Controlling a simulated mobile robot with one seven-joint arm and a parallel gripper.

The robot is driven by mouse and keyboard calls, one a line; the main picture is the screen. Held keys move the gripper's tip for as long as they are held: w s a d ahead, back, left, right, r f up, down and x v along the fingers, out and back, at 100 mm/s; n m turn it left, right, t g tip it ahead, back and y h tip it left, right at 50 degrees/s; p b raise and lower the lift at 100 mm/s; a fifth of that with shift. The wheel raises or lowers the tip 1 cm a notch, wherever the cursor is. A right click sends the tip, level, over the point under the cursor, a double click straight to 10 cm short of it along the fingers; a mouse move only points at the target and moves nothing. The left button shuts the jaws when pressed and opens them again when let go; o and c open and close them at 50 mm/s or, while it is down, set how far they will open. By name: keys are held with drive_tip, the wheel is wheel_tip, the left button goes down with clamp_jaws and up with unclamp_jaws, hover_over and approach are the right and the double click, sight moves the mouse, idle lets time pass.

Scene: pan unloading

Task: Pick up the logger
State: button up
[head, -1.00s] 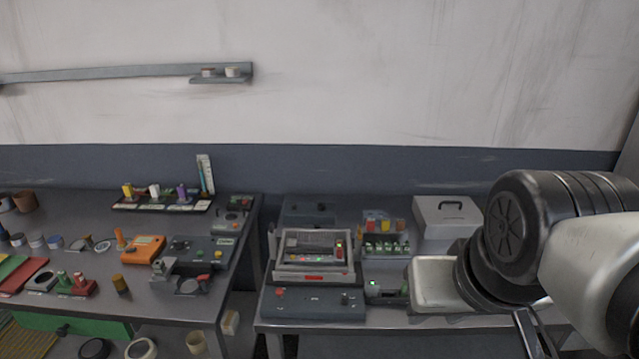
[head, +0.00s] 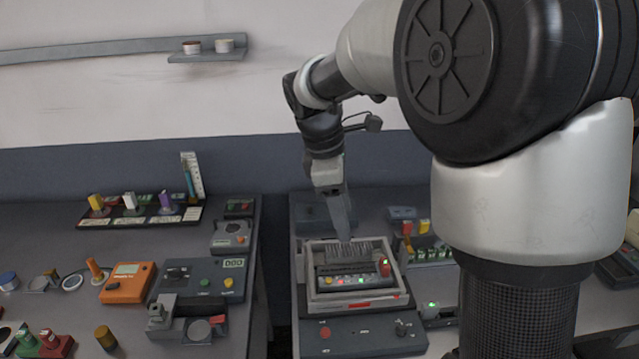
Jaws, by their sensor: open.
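A light grey, open-topped pan (head: 322,301) stands on the right bench with a red label on its front wall. Inside it lies a dark grey box with small lit lights and a red knob at its right end, which looks like the logger (head: 345,270). A grey ribbed part lies behind it in the pan. My gripper (head: 345,236) points down over the back part of the pan, above and behind the box. Its jaws are open and hold nothing visible. The gap between the fingertips is hard to make out.
A dark control panel (head: 345,340) is in front of the pan. A rack of coloured parts (head: 425,240) stands to the right, partly hidden by my arm. The left bench holds an orange meter (head: 127,283) and a grey switch box (head: 200,280). A gap separates the benches.

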wheel_tip(320, 180, down, 3)
drive_tip(key=w+a+n, duration=0.1)
drive_tip(key=w+n, duration=0.1)
drive_tip(key=w, duration=0.1)
hover_over(354, 275)
drive_tip(key=a, duration=0.2)
wheel_tip(354, 275, down, 11)
drive_tip(key=shift+a+r, duration=0.1)
drive_tip(key=shift+x, duration=3)
drive_tip(key=shift+s+r, duration=0.1)
drive_tip(key=shift+c, duration=0.4)
drive_tip(key=c, duration=0.7)
